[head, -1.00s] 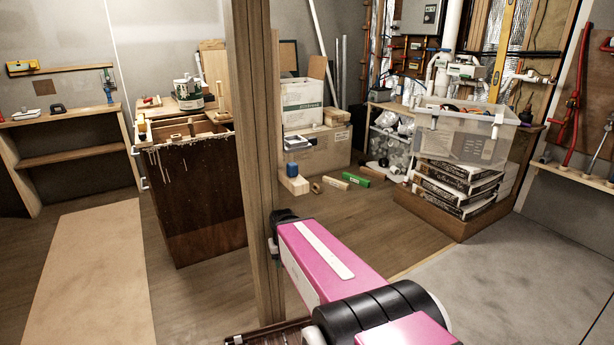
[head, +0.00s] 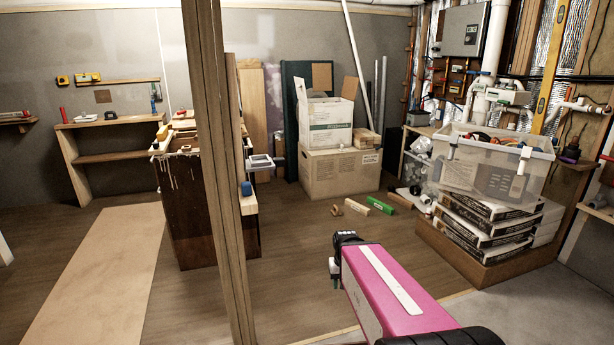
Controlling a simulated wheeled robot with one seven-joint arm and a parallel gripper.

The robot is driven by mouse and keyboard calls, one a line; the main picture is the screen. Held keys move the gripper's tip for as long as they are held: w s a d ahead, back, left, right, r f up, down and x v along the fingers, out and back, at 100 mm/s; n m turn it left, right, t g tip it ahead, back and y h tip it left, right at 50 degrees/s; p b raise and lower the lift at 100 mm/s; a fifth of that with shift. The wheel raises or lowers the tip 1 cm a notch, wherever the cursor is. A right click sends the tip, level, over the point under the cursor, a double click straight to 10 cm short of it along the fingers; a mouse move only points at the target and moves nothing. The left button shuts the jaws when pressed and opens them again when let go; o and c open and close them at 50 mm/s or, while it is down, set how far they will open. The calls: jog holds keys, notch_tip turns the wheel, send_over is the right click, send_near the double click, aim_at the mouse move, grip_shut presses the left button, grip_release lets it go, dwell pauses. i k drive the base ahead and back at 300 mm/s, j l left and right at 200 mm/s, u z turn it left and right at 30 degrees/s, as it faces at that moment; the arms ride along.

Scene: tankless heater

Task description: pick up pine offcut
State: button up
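A small pale wood block (head: 381,205) lies on the brown floor in front of the cardboard boxes; it looks like the pine offcut. A small tan wood piece with a notch or hole (head: 337,210) lies to its left, and a green block (head: 400,202) lies just right of it. My pink arm reaches in from the bottom right. My gripper (head: 335,268) is at its dark far end, nearer the camera and apart from the blocks. Its fingers are too small and dark to tell whether they are open.
A tall wooden post (head: 217,170) stands in front, left of my arm. Cardboard boxes (head: 341,174) stand behind the blocks. Flat boxes (head: 482,225) under a clear bin (head: 490,165) stand to the right. A dark cabinet (head: 190,215) stands left. The floor between arm and blocks is clear.

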aim_at(354, 205)
jog(key=i+l, duration=0.35)
jog(key=l, duration=0.15)
jog(key=i+l, duration=0.6)
jog(key=i, duration=0.5)
jog(key=i+l+z, duration=0.1)
jog(key=i, duration=0.6)
jog(key=i+l, duration=0.25)
jog(key=i, duration=0.45)
jog(key=i+l+z, duration=0.1)
jog(key=i, duration=0.6)
